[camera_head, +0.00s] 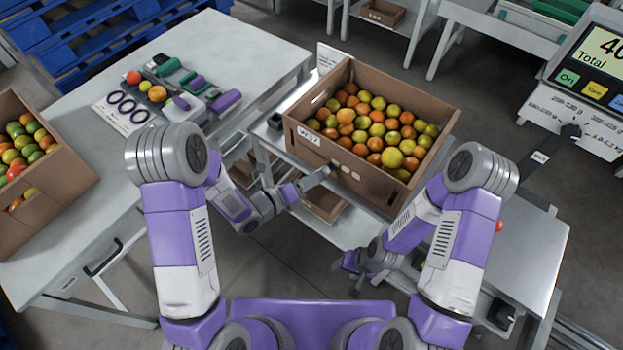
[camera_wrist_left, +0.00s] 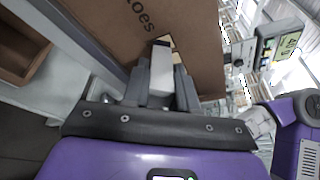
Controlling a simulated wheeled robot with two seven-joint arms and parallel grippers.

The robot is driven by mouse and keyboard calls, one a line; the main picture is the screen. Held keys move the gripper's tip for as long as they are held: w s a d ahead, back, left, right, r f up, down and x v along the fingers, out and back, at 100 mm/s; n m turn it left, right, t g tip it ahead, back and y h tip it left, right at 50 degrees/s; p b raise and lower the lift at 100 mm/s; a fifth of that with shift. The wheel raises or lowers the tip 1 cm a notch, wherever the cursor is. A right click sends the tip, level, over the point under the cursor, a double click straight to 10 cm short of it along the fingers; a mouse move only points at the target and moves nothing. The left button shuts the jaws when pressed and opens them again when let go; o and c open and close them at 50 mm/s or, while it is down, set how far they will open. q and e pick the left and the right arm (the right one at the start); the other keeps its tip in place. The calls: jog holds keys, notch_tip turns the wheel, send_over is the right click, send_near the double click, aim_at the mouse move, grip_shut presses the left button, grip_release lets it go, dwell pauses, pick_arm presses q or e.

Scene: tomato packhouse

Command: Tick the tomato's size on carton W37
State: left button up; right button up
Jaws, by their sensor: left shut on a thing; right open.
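Carton W37 (camera_head: 375,183) is an open brown carton full of red, orange and green-yellow tomatoes, on a grey bench. My left gripper (camera_head: 318,178) is at this near face, shut on a pale grey block-like tool (camera_wrist_left: 161,68). In the left wrist view the tool's tip is close to a pale patch on the brown carton wall (camera_wrist_left: 195,35); I cannot tell whether it touches. My right gripper (camera_head: 352,266) is open and empty, low in front of the bench.
On the left table (camera_head: 255,50), a white sheet with dark rings (camera_head: 125,108) lies among a few loose tomatoes and green and purple tools. Another tomato carton (camera_head: 62,185) stands at far left. A scale display (camera_head: 605,50) is at upper right. The bench's right end (camera_head: 525,260) is mostly clear.

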pick_arm(q)
jog(key=shift+w+d, duration=0.15)
jog(key=shift+w, duration=0.1)
jog(key=shift+s+d+r, duration=0.25)
jog(key=shift+d+r, duration=0.1)
jog(key=shift+r, duration=0.1)
dwell(0.6)
jog(key=shift+s+a+f, duration=0.1)
jog(key=shift+a, duration=0.05)
jog(key=shift+s+a, duration=0.2)
jog(key=shift+s+a+b, duration=0.45)
jog(key=shift+s+a, duration=0.3)
jog(key=shift+s, duration=0.3)
jog(key=shift+s+a+b, duration=0.4)
jog(key=shift+s+a, duration=0.3)
jog(key=shift+s, duration=0.35)
